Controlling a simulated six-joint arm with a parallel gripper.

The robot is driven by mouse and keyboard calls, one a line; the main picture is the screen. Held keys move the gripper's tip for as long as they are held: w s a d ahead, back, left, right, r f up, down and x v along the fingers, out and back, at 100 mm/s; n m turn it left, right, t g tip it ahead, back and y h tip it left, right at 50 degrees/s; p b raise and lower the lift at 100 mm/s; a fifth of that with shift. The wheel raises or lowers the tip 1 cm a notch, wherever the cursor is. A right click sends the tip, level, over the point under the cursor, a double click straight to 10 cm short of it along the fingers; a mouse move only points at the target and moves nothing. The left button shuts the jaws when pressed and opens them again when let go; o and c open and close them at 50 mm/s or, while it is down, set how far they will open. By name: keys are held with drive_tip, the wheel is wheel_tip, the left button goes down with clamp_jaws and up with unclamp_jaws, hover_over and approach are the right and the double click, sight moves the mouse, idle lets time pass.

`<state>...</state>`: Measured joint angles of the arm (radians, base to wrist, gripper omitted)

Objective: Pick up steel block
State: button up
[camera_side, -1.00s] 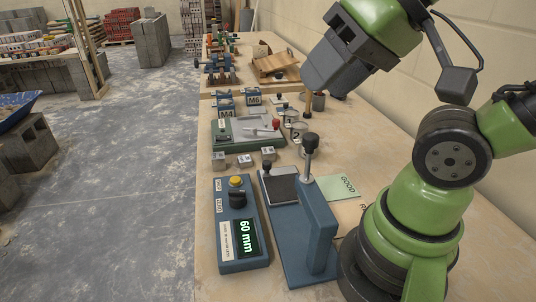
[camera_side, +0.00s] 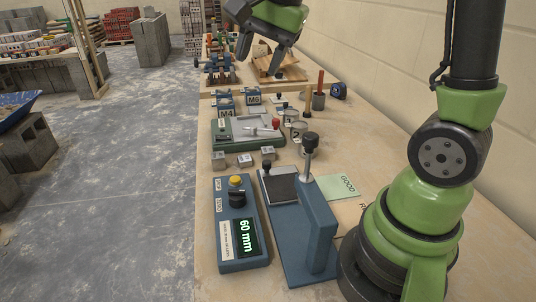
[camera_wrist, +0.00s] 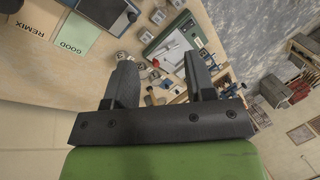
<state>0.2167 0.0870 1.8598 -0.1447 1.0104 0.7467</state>
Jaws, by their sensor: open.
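Several small grey metal-looking blocks stand in a row on the bench in the side view: a left one (camera_side: 218,160), a middle one (camera_side: 245,160) and a right one (camera_side: 268,153). I cannot tell for certain which is the steel block. Similar small blocks show near the top of the wrist view, one of them left of centre (camera_wrist: 132,17). My gripper (camera_side: 261,54) is open and empty, high above the far part of the bench, well beyond the blocks. In the wrist view its two dark fingers (camera_wrist: 160,66) are spread apart with nothing between them.
A green tray-like plate (camera_side: 222,134) lies beyond the blocks, with cans (camera_side: 298,131) at its right. A blue control box (camera_side: 240,245) reading 60 mm and a blue stand with a lever (camera_side: 318,235) are nearer. A green GOOD card (camera_side: 343,187) lies beside the stand.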

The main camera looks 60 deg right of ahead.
drive_tip(key=w+d+f+m+g, duration=0.1)
drive_tip(key=w+d+f+m, duration=0.1)
drive_tip(key=d+f+m, duration=0.2)
drive_tip(key=w+d+f+m+g, duration=0.1)
drive_tip(key=w+d+f+m, duration=0.2)
drive_tip(key=f, duration=0.6)
drive_tip(key=w+d+f+m+g, duration=0.2)
drive_tip(key=d+f+m, duration=0.3)
drive_tip(key=d+f, duration=0.1)
drive_tip(key=shift+w+d+f, duration=0.2)
drive_tip(key=shift+w, duration=0.15)
hover_over(268, 149)
wheel_tip(268, 149, down, 5)
drive_tip(key=shift+w+r, duration=0.1)
drive_tip(key=shift+r, duration=0.1)
drive_tip(key=shift+f, duration=2.85)
drive_tip(key=shift+c, duration=0.2)
